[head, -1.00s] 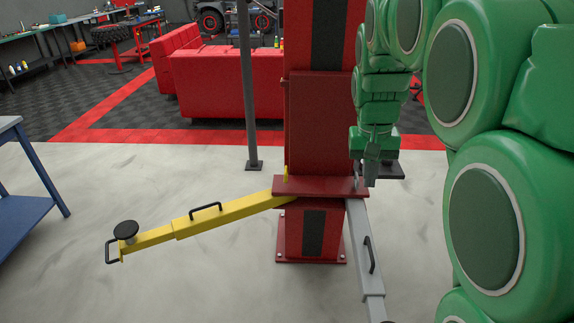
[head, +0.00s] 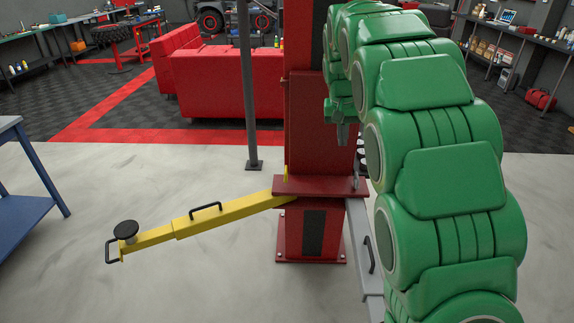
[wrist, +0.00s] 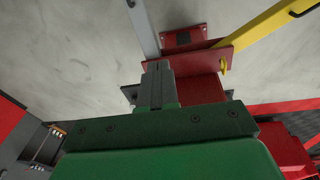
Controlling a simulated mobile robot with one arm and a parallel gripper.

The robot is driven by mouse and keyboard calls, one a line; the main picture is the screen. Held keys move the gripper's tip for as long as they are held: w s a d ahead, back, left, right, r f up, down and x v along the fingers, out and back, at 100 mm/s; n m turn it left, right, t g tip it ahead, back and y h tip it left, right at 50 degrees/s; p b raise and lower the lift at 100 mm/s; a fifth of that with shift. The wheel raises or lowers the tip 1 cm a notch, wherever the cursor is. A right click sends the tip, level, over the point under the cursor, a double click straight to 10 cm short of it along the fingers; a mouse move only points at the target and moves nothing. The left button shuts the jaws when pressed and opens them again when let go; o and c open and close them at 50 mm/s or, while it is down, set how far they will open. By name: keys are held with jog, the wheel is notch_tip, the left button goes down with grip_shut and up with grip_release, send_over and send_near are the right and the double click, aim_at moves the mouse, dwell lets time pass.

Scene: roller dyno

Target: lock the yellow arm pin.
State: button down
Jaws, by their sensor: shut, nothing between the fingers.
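The yellow arm (head: 200,220) reaches left from the red lift post's carriage plate (head: 320,186). Its small yellow pin (head: 285,174) stands upright at the plate's left end, and the pin also shows in the wrist view (wrist: 223,66). My gripper (head: 342,137) is shut and empty. It hangs in front of the red post, above the plate and to the right of the yellow pin, apart from it. In the wrist view the shut fingers (wrist: 157,72) point toward the plate, with the yellow pin to their right.
A grey arm (head: 362,245) extends from the plate's right end, with a grey pin (head: 357,177) there. My green arm hides part of it. A dark pole (head: 246,90) stands behind left. A blue table (head: 30,195) is at far left. Floor around the yellow arm is clear.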

jog(key=w+a+f+t+y, duration=0.1)
jog(key=w+a+f, duration=0.6)
jog(key=w, duration=0.4)
jog(key=w+a+f+t+y, duration=0.1)
jog(key=w+a+f, duration=0.6)
jog(key=w, duration=0.5)
jog(key=shift+w+a+f+n, duration=0.2)
jog(key=shift+a+f+n, duration=0.2)
jog(key=shift+f, duration=0.1)
send_over(286, 169)
jog(key=d, duration=0.1)
jog(key=shift+f, duration=5)
jog(key=shift+s+a+f, duration=0.15)
jog(key=shift+s+f, duration=0.1)
jog(key=shift+f, duration=0.65)
jog(key=shift+s+a+f, duration=0.15)
jog(key=shift+s+f, duration=0.05)
jog(key=shift+f, duration=0.7)
